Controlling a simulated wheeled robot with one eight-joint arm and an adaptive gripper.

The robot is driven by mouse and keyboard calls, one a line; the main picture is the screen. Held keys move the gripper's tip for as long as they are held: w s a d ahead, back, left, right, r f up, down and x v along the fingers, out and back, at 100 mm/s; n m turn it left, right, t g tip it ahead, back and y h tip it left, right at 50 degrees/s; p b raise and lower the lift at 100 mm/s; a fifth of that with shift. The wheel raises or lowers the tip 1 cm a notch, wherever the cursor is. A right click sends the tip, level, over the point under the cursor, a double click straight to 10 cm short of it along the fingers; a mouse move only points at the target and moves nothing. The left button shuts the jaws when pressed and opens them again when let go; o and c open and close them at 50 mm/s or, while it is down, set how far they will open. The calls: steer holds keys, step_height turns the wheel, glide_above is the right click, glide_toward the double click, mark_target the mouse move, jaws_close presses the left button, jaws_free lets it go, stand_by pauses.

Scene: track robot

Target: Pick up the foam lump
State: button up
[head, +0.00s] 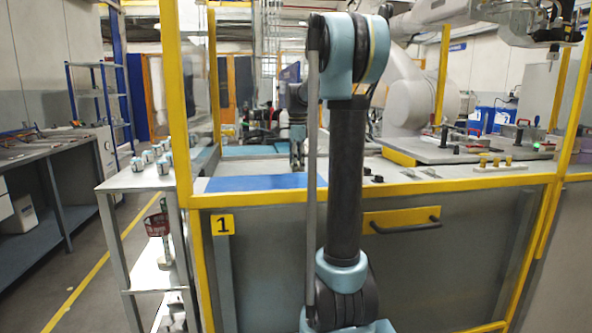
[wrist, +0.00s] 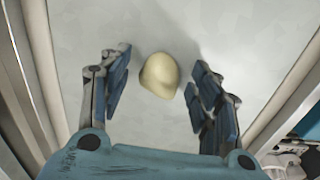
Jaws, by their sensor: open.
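In the wrist view the foam lump (wrist: 160,75) is a pale yellow, rounded piece on a light grey surface (wrist: 150,25). My gripper (wrist: 161,85) is open, with one blue finger to the left of the lump and one to the right. The lump shows in the gap between the fingertips, nearer the left finger. No contact with either finger is visible. In the head view my arm reaches over the work cell. I cannot make out the lump there, and my gripper (head: 297,165) is small, low over the bench behind the yellow frame.
The head view shows a yellow frame rail (head: 400,189) along the bench front and a blue mat (head: 262,183). Black-handled fixtures (head: 474,140) stand on the right bench. A metal side table (head: 140,180) with several small cans is at left. Grey edges flank the surface in the wrist view.

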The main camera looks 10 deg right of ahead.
steer(key=shift+c, duration=0.2)
steer(key=c, duration=0.8)
steer(key=shift+o, duration=0.2)
